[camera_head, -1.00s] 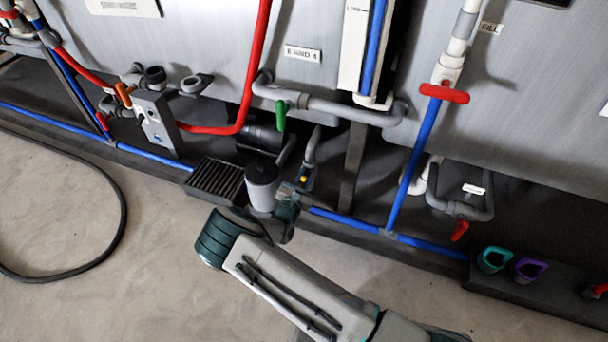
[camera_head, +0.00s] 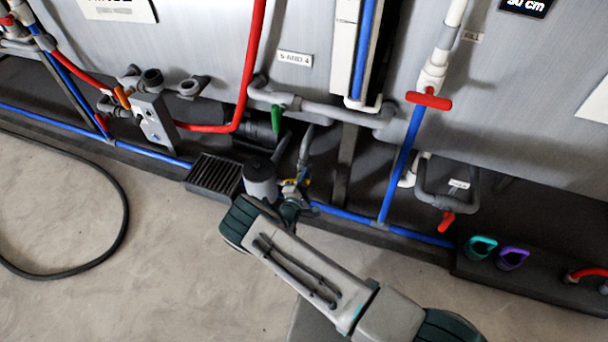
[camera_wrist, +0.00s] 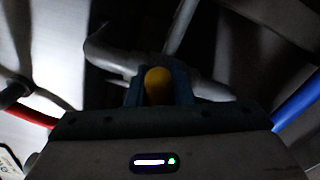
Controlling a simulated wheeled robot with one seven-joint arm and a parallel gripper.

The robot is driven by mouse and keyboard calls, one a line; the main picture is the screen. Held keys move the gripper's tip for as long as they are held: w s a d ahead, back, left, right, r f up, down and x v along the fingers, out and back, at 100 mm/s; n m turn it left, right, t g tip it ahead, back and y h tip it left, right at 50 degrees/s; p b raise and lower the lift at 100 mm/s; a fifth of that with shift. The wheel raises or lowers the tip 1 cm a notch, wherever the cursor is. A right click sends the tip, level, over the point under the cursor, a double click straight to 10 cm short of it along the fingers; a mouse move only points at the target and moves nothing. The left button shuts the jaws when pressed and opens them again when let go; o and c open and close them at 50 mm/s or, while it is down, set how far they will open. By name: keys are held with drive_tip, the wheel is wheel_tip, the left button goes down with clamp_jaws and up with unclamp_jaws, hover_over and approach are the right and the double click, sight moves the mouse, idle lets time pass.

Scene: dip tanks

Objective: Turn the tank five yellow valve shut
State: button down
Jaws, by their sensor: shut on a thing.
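The yellow valve (camera_wrist: 158,88) shows in the wrist view as a rounded yellow handle between the two blue fingers of my gripper (camera_wrist: 159,78). The fingers are shut on it, one on each side. Grey pipework (camera_wrist: 115,58) runs just behind it. In the head view my gripper (camera_head: 301,186) reaches to the low grey pipe (camera_head: 305,147) under the tanks. Only a small bit of yellow shows there; my wrist and fingers hide most of the handle. How far the valve is turned I cannot tell.
A green handle (camera_head: 276,118) hangs above left, and a red one (camera_head: 446,222) sits to the right. A red-handled valve (camera_head: 429,100) is on the white pipe. A blue pipe (camera_head: 345,213) runs low along the plinth. A black hose (camera_head: 122,205) lies on the open floor at left.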

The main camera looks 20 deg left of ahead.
drive_tip(key=m, duration=0.2)
drive_tip(key=f+m+p, duration=0.1)
drive_tip(key=m, duration=0.1)
drive_tip(key=shift+d+m, duration=0.1)
drive_tip(key=shift+m, duration=0.3)
drive_tip(key=shift+f, duration=0.1)
idle(0.3)
drive_tip(key=c, duration=1.3)
unclamp_jaws()
drive_tip(key=shift+s+p, duration=0.1)
drive_tip(key=shift+p, duration=0.2)
drive_tip(key=shift+s, duration=0.4)
drive_tip(key=s+p, duration=0.1)
drive_tip(key=s, duration=0.3)
drive_tip(key=s+p, duration=0.1)
drive_tip(key=s, duration=0.3)
drive_tip(key=s+a+p, duration=0.1)
drive_tip(key=s, duration=0.4)
drive_tip(key=shift+w, duration=0.1)
